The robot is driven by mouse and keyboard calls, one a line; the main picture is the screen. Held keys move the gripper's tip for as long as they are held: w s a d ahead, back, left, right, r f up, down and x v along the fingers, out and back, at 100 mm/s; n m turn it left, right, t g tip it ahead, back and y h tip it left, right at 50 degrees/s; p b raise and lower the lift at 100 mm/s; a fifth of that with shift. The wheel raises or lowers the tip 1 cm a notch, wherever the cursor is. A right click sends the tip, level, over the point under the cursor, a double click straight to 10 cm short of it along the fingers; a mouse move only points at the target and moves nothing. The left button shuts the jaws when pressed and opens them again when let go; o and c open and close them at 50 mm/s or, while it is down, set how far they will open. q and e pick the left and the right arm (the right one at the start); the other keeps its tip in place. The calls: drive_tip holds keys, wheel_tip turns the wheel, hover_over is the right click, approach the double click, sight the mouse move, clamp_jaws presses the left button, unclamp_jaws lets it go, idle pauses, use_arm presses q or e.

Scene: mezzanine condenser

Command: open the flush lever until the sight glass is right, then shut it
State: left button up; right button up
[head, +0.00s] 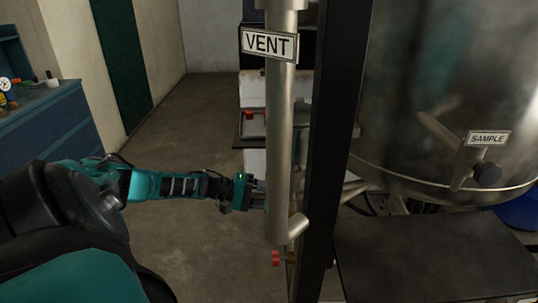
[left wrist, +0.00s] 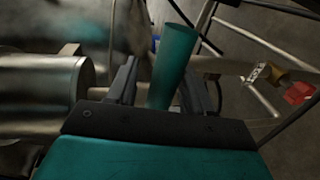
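My left gripper (head: 258,195) reaches in from the left and stops at the left edge of the vertical steel pipe. In the left wrist view my left gripper (left wrist: 165,85) has its two fingers apart. A teal tapered piece (left wrist: 175,58), perhaps the flush lever's grip, stands between them. A gap shows on its left side; whether it touches the right finger I cannot tell. In the head view the pipe hides this spot. I cannot make out the sight glass in either view. My right gripper is not in view.
The steel pipe (head: 280,140) carries a VENT sign (head: 268,44). A red handle (head: 276,258) sits low beside it, also in the left wrist view (left wrist: 298,93). A dark post (head: 331,150) and a tank with a SAMPLE sign (head: 488,138) stand right. Floor is clear at left.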

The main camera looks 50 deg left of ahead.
use_arm(q)
drive_tip(key=shift+a, duration=0.25)
drive_tip(key=shift+s+a, duration=0.3)
drive_tip(key=v, duration=1.2)
drive_tip(key=shift+r, duration=0.15)
